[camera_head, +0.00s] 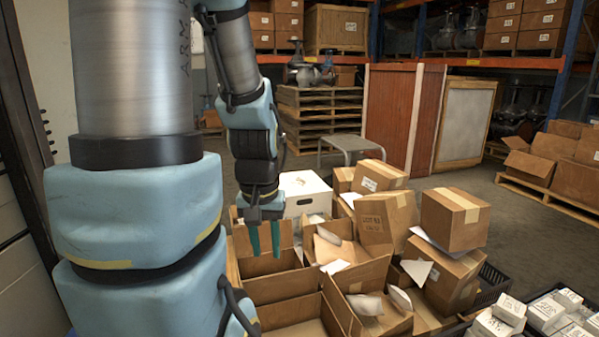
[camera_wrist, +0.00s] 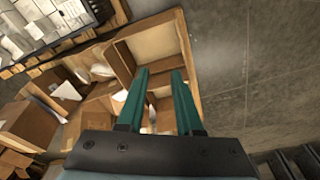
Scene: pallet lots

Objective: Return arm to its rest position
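My arm fills the left of the head view, with its large blue and silver links close to the camera. My gripper (camera_head: 264,240) hangs pointing down above the open cardboard boxes (camera_head: 268,291). In the wrist view my gripper (camera_wrist: 159,92) shows its two green fingers apart, with nothing between them but the view of a box below. An open box (camera_wrist: 188,55) lies under the fingers, with its inside visible. I cannot tell the exact height of the fingertips above the boxes.
Closed cartons (camera_head: 455,219), a white box (camera_head: 304,193) and a black crate of small white boxes (camera_head: 546,312) stand around the open boxes. Stacked pallets (camera_head: 322,118), wooden panels (camera_head: 403,116) and racks stand behind. Grey floor (camera_head: 530,235) is clear at the right.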

